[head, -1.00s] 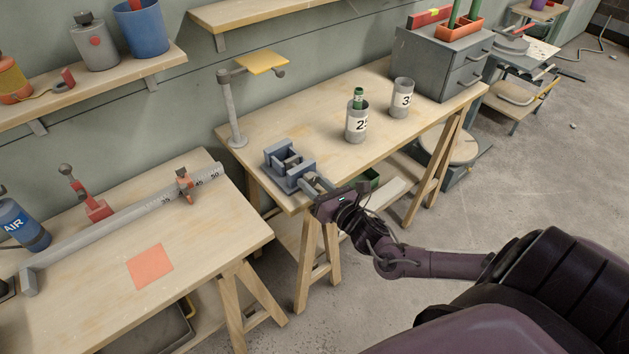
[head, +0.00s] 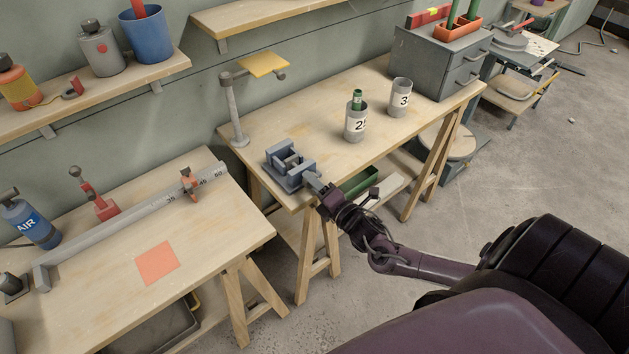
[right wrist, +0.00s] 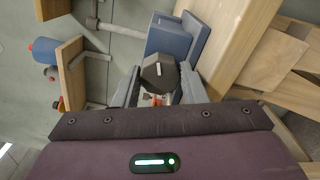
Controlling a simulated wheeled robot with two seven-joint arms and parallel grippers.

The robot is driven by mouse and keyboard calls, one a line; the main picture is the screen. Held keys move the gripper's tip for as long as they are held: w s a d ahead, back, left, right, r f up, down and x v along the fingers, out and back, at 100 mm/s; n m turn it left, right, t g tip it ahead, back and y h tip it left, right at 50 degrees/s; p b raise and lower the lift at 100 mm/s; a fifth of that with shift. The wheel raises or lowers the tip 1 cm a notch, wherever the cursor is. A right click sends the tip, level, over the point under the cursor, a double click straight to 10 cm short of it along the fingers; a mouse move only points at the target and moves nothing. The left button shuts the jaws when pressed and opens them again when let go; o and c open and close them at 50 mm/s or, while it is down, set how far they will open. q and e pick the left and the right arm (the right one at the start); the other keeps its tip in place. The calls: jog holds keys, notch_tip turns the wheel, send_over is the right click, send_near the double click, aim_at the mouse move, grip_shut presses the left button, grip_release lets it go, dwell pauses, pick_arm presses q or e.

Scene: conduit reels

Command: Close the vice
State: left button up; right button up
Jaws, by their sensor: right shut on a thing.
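The blue-grey vice (head: 283,172) stands at the near-left corner of the back workbench. A gap shows between its jaws in the head view, with a light part in it. My right gripper (head: 317,186) is at the vice's front end, facing it. In the right wrist view, my right gripper (right wrist: 156,88) has its fingers on either side of the vice's dark faceted knob (right wrist: 158,70) and is shut on it. The blue vice body (right wrist: 173,40) shows just beyond the knob. My left gripper is not in view.
On the same bench (head: 318,128) stand a lamp-like post (head: 235,115), can 2 (head: 355,126) holding a green item, can 3 (head: 400,98), and a grey drawer cabinet (head: 440,65). A second bench (head: 105,270) with a measuring rail stands at the left.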

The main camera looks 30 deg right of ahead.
jog(key=m+p, duration=0.1)
jog(key=m, duration=0.3)
jog(key=shift+m, duration=0.3)
jog(key=m+p, duration=0.1)
jog(key=m, duration=0.3)
jog(key=shift+m, duration=0.3)
jog(key=m+p, duration=0.1)
jog(key=m, duration=0.3)
jog(key=shift+m, duration=0.3)
jog(key=m+p, duration=0.1)
jog(key=m, duration=0.4)
jog(key=m+p, duration=0.1)
jog(key=m, duration=0.4)
jog(key=shift+m, duration=0.4)
jog(key=m+p, duration=0.1)
jog(key=m, duration=0.3)
jog(key=shift+m, duration=0.3)
jog(key=m+p, duration=0.1)
jog(key=m, duration=0.3)
jog(key=shift+p, duration=0.3)
jog(key=shift+m+p, duration=0.5)
jog(key=shift+m, duration=2)
